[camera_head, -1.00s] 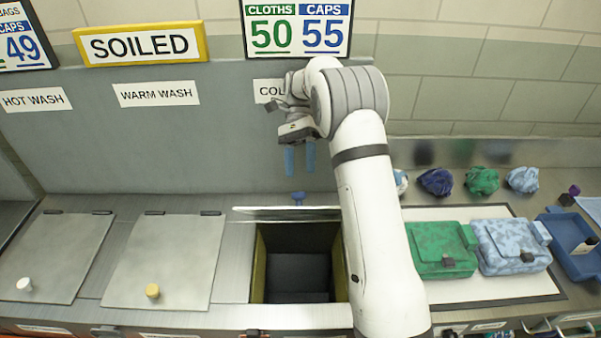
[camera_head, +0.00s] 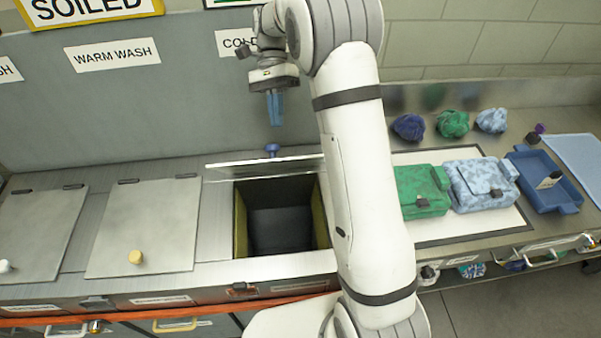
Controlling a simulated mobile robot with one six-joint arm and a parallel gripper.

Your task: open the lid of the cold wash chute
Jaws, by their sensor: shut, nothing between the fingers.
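The cold wash chute (camera_head: 240,225) is the right one of the three chutes in the counter, partly behind my arm. Its lid (camera_head: 262,165) is raised and tilted back at the rear edge, seen nearly edge-on, with a blue knob (camera_head: 272,149) on its far side. The dark opening shows below it. My gripper (camera_head: 274,121) is above and behind the lid, near the back panel. Its blue fingers are shut, point down and hold nothing. They look apart from the knob. My arm covers part of the "COLD" label (camera_head: 236,42).
The warm wash lid (camera_head: 150,225), with a yellow knob, and the hot wash lid (camera_head: 40,230), with a white knob, are closed. Right of my arm, green (camera_head: 420,190) and light blue (camera_head: 482,184) bags lie on a white mat. A blue tray (camera_head: 560,195) stands beyond them.

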